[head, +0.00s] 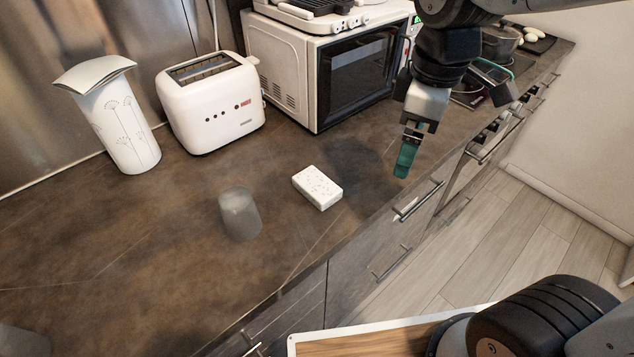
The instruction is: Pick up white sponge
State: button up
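The white sponge (317,187) is a small white block with dark specks on top. It lies flat on the brown countertop, near its front edge, in the head view. My gripper (404,163) hangs pointing down, above and to the right of the sponge, with clear space between them. Its teal fingertips are seen nearly edge-on, so I cannot tell whether they are apart. No part of the sponge is hidden.
A translucent grey cup (239,213) stands left of the sponge. Behind are a white toaster (211,103), a patterned white container (120,122) and a microwave oven (325,66). Cabinet handles (417,201) stick out below the counter's front edge. Countertop around the sponge is clear.

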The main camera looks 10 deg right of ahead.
jog(key=w+a+f+n, duration=0.4)
jog(key=w+a+n, duration=0.1)
jog(key=a+n, duration=0.1)
jog(key=n, duration=0.7)
send_over(317, 183)
jog(key=shift+g, duration=0.3)
jog(key=f, duration=0.5)
jog(key=shift+d+f, duration=0.1)
jog(key=shift+d, duration=0.25)
jog(key=f, duration=0.8)
jog(key=shift+a, duration=0.4)
jog(key=c, duration=0.8)
jog(key=shift+o, duration=0.2)
jog(key=shift+r, duration=0.1)
